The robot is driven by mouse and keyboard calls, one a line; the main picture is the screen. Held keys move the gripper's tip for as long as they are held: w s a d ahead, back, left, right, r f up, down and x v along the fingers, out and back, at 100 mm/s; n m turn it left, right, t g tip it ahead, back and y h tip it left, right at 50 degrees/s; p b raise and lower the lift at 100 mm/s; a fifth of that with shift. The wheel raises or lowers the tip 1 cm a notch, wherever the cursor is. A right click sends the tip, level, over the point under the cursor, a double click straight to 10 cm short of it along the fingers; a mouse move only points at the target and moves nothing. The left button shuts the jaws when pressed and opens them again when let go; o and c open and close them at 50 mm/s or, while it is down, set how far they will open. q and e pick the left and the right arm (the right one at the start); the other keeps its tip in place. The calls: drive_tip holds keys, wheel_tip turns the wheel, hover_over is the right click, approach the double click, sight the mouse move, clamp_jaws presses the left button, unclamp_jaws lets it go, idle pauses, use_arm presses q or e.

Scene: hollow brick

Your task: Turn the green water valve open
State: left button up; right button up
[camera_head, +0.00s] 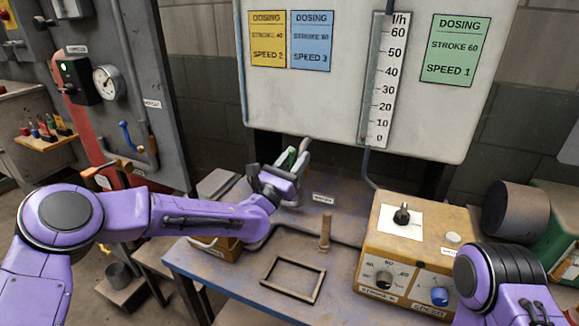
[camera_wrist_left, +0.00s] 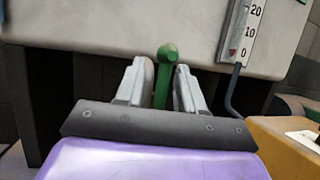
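The green water valve shows in the left wrist view as an upright green handle (camera_wrist_left: 165,75) with a rounded top, between the two grey fingers of my left gripper (camera_wrist_left: 158,85). Narrow gaps seem to show on both sides of the handle, so the fingers look open around it. In the head view my left gripper (camera_head: 297,160) is above the back of the blue bench, and only a small bit of green (camera_head: 290,154) shows between its fingers. The valve's base and pipe are hidden. My right gripper is out of view.
A white panel with dosing cards and a flow gauge (camera_head: 378,85) hangs behind. On the bench (camera_head: 225,278) are a wooden frame (camera_head: 293,280), a wooden peg (camera_head: 325,232) and a yellow control box (camera_head: 408,245). A blue lever (camera_head: 127,137) is on the left panel.

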use_arm(q)
drive_tip(key=b+v, duration=0.2)
drive_tip(key=v, duration=0.8)
